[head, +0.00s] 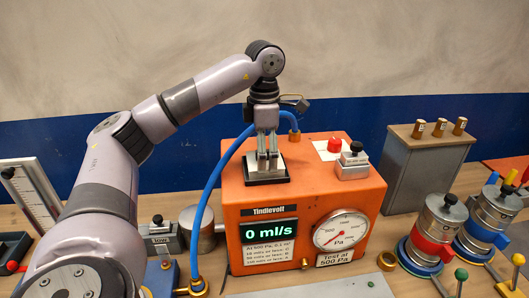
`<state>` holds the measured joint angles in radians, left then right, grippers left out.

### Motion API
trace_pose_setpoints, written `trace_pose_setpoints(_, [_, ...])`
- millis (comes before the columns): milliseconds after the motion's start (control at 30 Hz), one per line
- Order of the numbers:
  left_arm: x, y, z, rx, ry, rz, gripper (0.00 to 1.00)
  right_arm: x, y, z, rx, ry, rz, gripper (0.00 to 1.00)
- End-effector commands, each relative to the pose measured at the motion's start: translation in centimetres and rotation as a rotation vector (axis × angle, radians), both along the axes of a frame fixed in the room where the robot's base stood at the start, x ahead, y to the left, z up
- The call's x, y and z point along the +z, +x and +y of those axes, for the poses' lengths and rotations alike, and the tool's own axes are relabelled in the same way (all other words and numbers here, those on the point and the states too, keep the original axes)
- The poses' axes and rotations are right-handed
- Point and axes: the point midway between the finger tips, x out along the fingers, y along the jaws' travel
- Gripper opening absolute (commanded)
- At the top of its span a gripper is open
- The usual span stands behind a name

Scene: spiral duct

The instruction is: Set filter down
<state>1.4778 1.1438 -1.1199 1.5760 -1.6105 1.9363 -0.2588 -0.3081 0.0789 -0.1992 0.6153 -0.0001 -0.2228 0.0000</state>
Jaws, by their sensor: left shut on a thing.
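My left gripper (267,153) points straight down over the left part of the orange box's top. My right gripper is not in view.
A grey block with a black knob (353,165) and a red knob (334,144) are on the box's right side. A blue hose (208,200) arches behind my gripper. The box's display reads 0 ml/s. Metal canisters (439,222) stand at right, beside a grey cabinet (424,168).

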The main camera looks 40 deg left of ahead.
Motion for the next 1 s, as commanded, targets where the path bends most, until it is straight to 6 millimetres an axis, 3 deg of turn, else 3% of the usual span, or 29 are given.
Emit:
trace_pose_setpoints(67, [-0.4,0.0,0.0,-0.001,0.0,0.0,0.41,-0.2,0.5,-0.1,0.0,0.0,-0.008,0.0])
trace_pose_setpoints(100, [-0.3,0.0,0.0,-0.001,0.0,0.0,0.73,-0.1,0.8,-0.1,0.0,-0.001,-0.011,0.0])
trace_pose_setpoints(367, [-0.2,0.0,0.0,-0.001,0.0,0.0,0.91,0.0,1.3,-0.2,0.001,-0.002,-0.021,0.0])
trace_pose_setpoints(767, [0.3,0.0,0.0,0.0,0.0,-0.001,0.91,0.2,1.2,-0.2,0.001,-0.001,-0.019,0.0])
trace_pose_setpoints(867, [1.4,0.1,0.0,0.0,0.0,-0.004,0.91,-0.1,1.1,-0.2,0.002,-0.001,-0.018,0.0])
trace_pose_setpoints(967, [3.3,0.1,-0.1,-0.001,-0.001,-0.007,0.91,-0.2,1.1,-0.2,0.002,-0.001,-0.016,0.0])
trace_pose_setpoints(1000, [4.6,0.1,0.0,-0.001,0.001,-0.006,0.91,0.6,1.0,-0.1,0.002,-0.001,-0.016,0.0])
